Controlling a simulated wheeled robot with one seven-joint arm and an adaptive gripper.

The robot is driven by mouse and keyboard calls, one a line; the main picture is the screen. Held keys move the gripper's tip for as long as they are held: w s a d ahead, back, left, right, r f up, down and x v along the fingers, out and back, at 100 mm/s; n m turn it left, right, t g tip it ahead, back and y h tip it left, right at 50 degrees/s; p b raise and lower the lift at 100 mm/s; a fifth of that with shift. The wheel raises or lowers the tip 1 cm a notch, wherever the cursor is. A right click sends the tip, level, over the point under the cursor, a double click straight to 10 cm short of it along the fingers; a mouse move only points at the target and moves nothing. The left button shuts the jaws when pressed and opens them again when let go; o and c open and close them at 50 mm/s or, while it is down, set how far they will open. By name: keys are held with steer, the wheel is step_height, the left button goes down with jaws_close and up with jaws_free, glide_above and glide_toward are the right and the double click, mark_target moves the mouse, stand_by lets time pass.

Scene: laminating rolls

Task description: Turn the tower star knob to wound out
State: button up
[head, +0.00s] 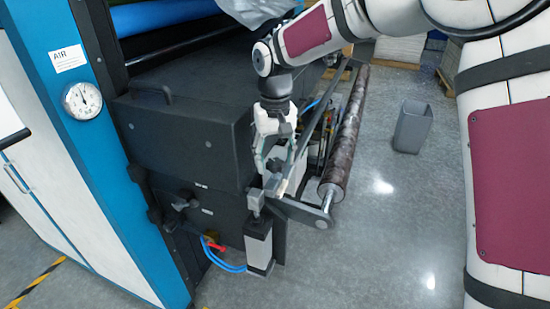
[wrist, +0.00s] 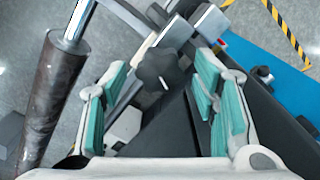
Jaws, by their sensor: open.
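The star knob (wrist: 158,69) is dark, with rounded lobes, and shows in the wrist view beyond and between my fingers. My gripper (wrist: 160,88) is open, with teal pads spread to either side of the knob; I see no pad touching it. In the head view my gripper (head: 276,176) points down beside the dark machine's corner, above the grey block and cylinder (head: 258,246). I cannot make out the star knob there, where the gripper covers that spot. I cannot read the knob's turn position.
A dark mottled roller (head: 345,140) runs right of my gripper; its end also shows in the wrist view (wrist: 52,100). The machine's dark housing (head: 185,130) stands close on the left, with another black knob (head: 184,199). Blue hoses (head: 222,262) hang low. A grey bin (head: 412,127) stands on open floor.

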steer(key=shift+f, duration=0.25)
steer(key=c, duration=1.2)
steer(key=shift+o, duration=0.2)
steer(key=shift+n+b, duration=0.55)
steer(key=shift+n, duration=1.75)
steer(key=o, duration=1.2)
steer(key=shift+c, duration=0.2)
